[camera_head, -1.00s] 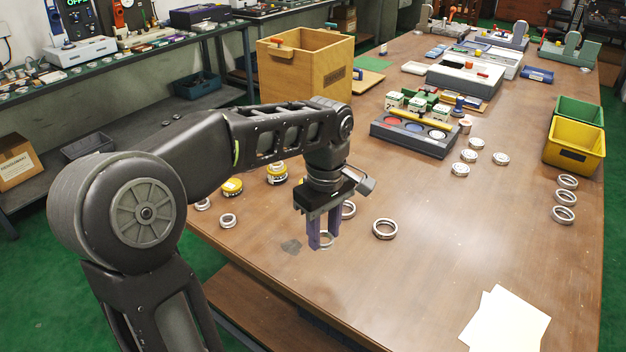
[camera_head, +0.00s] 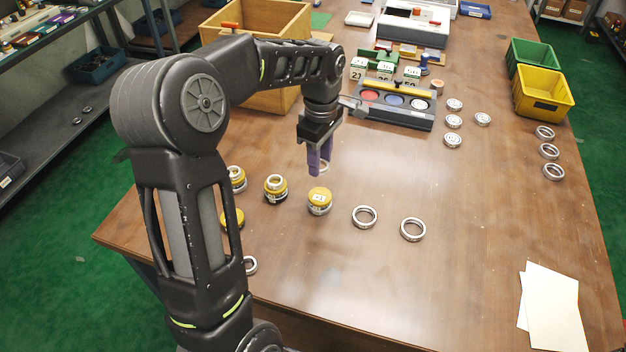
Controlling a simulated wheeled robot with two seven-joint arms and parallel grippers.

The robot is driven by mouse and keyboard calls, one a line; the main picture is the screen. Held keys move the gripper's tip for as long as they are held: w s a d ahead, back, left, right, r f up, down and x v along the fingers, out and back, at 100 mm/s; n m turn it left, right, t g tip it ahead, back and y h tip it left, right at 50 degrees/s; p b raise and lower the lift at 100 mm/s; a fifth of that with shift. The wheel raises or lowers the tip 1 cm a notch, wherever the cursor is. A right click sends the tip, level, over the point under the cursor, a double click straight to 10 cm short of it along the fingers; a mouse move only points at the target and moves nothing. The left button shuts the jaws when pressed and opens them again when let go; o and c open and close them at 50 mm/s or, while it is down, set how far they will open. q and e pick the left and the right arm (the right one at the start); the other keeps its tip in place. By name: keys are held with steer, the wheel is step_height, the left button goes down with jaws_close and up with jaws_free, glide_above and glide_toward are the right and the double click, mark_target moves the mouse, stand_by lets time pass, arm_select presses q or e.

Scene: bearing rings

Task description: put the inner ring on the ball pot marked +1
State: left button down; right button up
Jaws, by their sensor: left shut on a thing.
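My left gripper (camera_head: 318,168) points down above the table, its purple fingers shut on a small metal ring (camera_head: 325,167) that shows beside the fingertips. It is just behind and above a yellow-topped round piece (camera_head: 319,197) with a small white label. A grey block (camera_head: 403,117) with three round wells, red (camera_head: 370,95), blue (camera_head: 394,100) and whitish (camera_head: 419,104), stands beyond the gripper to the right. White cards with dark marks (camera_head: 385,71) stand behind it. I cannot make out which mark reads +1. My right gripper is not in view.
More yellow-banded ring stacks (camera_head: 275,188) stand left of the gripper. Loose large rings (camera_head: 413,229) lie to the front right, with several smaller ones (camera_head: 453,121) beyond. A wooden box (camera_head: 262,98) and yellow bin (camera_head: 543,95) flank the table.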

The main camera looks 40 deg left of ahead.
arm_select(q)
steer(key=p, duration=0.1)
glide_above(320, 195)
step_height(320, 195, down, 6)
steer(key=shift+f, duration=0.1)
stand_by(0.5)
step_height(320, 195, down, 3)
steer(key=shift+s+f+p, duration=0.1)
steer(key=shift+f+p, duration=0.05)
steer(key=shift+p, duration=0.25)
steer(key=shift+f, duration=0.15)
steer(key=shift+f, duration=0.1)
steer(key=shift+f, duration=0.15)
steer(key=c, duration=0.9)
jaws_free()
